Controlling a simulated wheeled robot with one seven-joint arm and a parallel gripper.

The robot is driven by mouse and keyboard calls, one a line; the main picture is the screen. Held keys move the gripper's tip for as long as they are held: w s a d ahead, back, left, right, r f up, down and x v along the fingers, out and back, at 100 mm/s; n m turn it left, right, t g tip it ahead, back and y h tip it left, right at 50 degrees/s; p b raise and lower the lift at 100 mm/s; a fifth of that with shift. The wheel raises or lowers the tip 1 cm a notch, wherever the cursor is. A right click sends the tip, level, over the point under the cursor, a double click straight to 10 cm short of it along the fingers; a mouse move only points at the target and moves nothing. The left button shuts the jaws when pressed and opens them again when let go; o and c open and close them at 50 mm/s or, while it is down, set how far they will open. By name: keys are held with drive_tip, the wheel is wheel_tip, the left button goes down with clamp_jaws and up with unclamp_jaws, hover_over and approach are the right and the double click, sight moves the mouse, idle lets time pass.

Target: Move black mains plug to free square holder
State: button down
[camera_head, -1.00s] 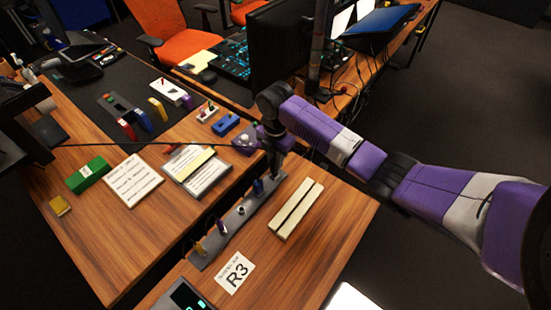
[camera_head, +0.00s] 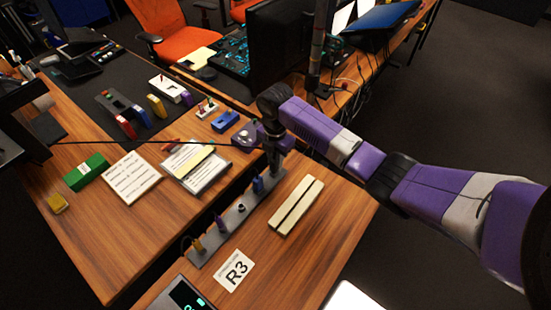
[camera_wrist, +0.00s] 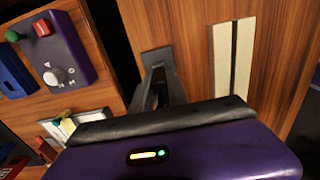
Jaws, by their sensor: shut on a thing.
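The grey holder strip (camera_head: 229,219) lies along the near desk's left edge in the head view. It carries a yellow plug (camera_head: 197,245), a purple plug (camera_head: 220,223), a small dark round piece with a pale rim (camera_head: 241,208) and a blue plug (camera_head: 258,185). My gripper (camera_head: 273,168) points down at the strip's far end, just beyond the blue plug. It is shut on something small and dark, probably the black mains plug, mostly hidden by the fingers. In the wrist view my gripper (camera_wrist: 158,78) covers what it holds. I cannot tell which square holder is free.
Two cream bars (camera_head: 297,205) lie right of the strip, with an R3 label (camera_head: 234,270) near its front. A purple control box (camera_head: 245,138), a blue block (camera_head: 225,121) and a clipboard (camera_head: 195,168) lie across the gap. The near desk's right side is clear.

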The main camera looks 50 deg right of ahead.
drive_tip(key=shift+f, duration=0.45)
drive_tip(key=c, duration=1.2)
unclamp_jaws()
drive_tip(key=shift+r, duration=0.1)
drive_tip(key=shift+r+b, duration=0.55)
drive_tip(key=shift+r, duration=3.35)
